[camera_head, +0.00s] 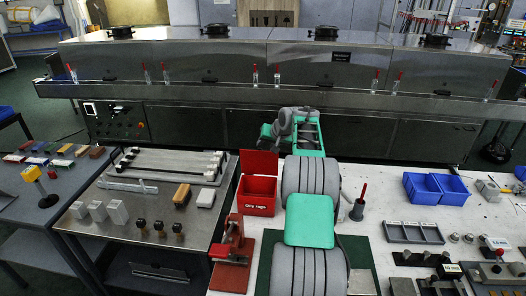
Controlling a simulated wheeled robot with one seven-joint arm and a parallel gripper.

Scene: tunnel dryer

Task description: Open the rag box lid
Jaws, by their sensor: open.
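The red rag box (257,203), labelled "Oily rags", stands on the white worktop just left of my arm. Its red lid (258,163) is raised and stands up along the box's back edge. The dark red inside of the box shows from above. My gripper (268,134) is at the far end of my grey and green arm, just above and behind the lid's upper right edge in the picture. It is open, with its fingertips small and hard to make out. I cannot tell whether it touches the lid.
A red toggle clamp (232,243) stands in front of the box. A steel tray table (115,222) with blocks and brushes lies left. A red-handled tool in a holder (358,204) and blue bins (421,188) are right. The long steel dryer (200,62) spans the back.

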